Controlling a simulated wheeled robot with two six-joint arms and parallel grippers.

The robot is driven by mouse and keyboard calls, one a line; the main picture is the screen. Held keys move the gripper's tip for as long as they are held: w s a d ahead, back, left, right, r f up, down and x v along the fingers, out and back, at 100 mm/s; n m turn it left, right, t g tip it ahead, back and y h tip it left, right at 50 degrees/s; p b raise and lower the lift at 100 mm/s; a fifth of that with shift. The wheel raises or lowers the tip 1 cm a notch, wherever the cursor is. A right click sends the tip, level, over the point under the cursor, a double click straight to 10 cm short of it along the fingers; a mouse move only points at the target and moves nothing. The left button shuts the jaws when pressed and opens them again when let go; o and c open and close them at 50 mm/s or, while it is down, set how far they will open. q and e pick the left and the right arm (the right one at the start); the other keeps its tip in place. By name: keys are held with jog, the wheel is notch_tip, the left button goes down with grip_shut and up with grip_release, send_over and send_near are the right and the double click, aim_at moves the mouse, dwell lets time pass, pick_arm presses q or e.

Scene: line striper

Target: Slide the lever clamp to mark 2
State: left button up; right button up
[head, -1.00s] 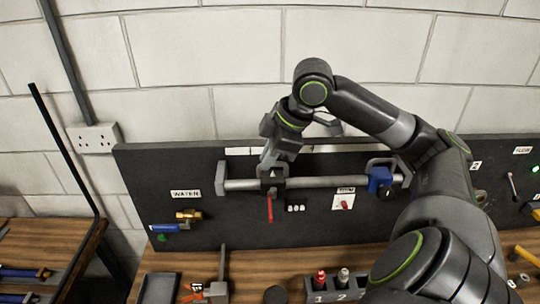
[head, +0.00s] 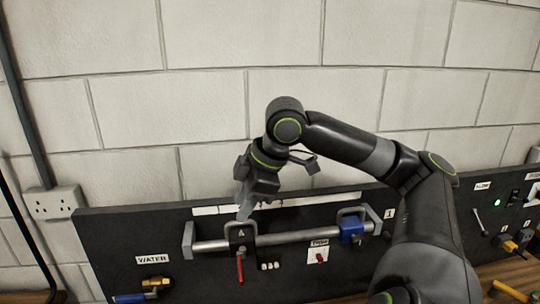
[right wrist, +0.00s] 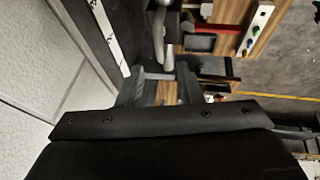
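The lever clamp (head: 237,236) is a dark block marked A with a grey loop handle and a red lever (head: 240,270) hanging down. It sits on the left part of a grey rail (head: 290,238). A pale label strip (head: 290,203) runs above the rail; its mark numbers are too small to read in the head view. My right gripper (head: 244,212) is at the top of the clamp's handle, partly covering it. In the right wrist view its fingers (right wrist: 160,91) stand apart, with a grey part just beyond them; contact is unclear. My left gripper is out of view.
A blue clamp (head: 351,228) sits near the rail's right end bracket. Below the rail are small white pieces (head: 270,266) and a red-switch plate (head: 318,256). A valve with blue handle (head: 135,297) is lower left. The wall above is bare.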

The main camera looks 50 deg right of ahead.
jog(key=b+v, duration=0.2)
jog(key=v, duration=1.1)
jog(key=shift+r, duration=0.3)
jog(key=shift+s+d, duration=0.1)
